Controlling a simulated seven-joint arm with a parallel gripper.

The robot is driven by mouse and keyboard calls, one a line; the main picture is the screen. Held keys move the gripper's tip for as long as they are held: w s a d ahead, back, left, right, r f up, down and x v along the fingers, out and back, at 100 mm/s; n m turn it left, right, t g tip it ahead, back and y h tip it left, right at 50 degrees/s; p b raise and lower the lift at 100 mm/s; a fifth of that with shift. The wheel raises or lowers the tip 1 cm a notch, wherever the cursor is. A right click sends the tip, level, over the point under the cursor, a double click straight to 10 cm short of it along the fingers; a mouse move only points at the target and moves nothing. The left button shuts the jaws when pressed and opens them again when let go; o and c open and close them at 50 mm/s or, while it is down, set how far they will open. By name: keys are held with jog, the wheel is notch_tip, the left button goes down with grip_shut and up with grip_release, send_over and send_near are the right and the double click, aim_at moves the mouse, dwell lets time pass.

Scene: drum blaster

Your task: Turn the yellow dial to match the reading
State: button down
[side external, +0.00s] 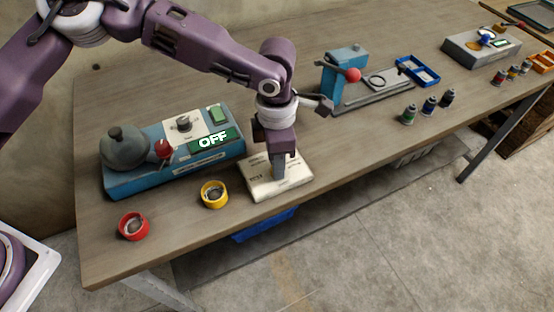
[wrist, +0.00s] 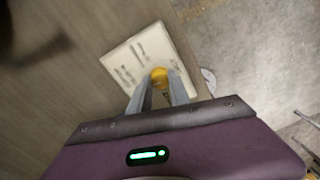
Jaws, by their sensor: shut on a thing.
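A cream panel (side external: 262,188) with dark printed marks lies near the table's front edge; it also shows in the wrist view (wrist: 128,62). The yellow dial (wrist: 159,75) shows at the panel's edge in the wrist view, between my fingertips. My gripper (side external: 279,176) points down onto the panel and is shut on the yellow dial. In the side view my fingers hide the dial, and its pointer cannot be made out. A blue machine (side external: 150,183) stands left of my gripper, with a green display (side external: 213,140) that reads OFF.
A yellow ring-shaped container (side external: 214,194) and a red one (side external: 133,226) stand left of the panel. A blue press with a red ball (side external: 353,75), a blue tray (side external: 418,70) and small bottles (side external: 429,104) stand to the right. The table's front edge is close to the panel.

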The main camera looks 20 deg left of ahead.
jog(key=shift+w+m, duration=0.1)
jog(key=shift+m, duration=1.8)
jog(key=c, duration=1.2)
grip_release()
notch_tip(320, 180, up, 7)
jog(key=shift+r, duration=0.1)
